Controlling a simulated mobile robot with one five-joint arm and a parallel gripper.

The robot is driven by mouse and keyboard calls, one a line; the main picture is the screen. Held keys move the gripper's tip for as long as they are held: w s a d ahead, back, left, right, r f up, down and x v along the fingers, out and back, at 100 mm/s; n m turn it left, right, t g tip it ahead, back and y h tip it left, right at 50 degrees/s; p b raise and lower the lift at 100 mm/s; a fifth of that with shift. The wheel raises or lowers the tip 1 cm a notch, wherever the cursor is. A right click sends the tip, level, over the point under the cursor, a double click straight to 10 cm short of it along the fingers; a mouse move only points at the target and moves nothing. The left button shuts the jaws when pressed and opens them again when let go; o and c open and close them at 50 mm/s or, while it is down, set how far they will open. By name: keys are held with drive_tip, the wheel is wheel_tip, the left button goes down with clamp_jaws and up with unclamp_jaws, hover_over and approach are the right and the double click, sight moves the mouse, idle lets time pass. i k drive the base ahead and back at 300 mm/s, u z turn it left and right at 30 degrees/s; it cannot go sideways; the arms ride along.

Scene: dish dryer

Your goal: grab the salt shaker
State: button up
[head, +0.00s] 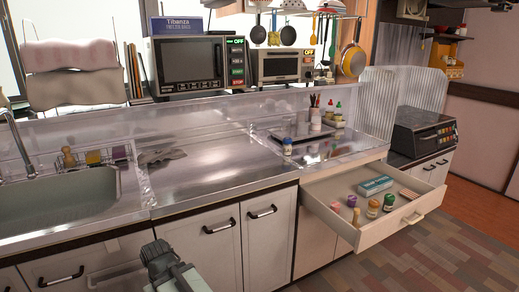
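I cannot tell for certain which bottle is the salt shaker. A small bottle with a white top and a blue band (287,147) stands upright on the steel counter near its right part. Several small jars stand in the open drawer, among them one with a green lid (389,202), one with an orange lid (373,208) and a pink one (356,216). My gripper (160,256) is at the bottom of the head view, in front of the cabinets, apart from all the bottles. Its fingers are too small and dark to show whether they are open.
The open drawer (405,225) sticks out at the right and also holds a teal box (375,185). A tray (300,131) and sauce bottles (338,113) stand behind the small bottle. A sink (60,205) is at left. The middle counter (215,170) is mostly clear.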

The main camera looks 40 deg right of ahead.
sight(287, 141)
drive_tip(key=u, duration=2.4)
drive_tip(key=k, duration=2.2)
drive_tip(key=z, duration=1.15)
drive_tip(key=i, duration=1)
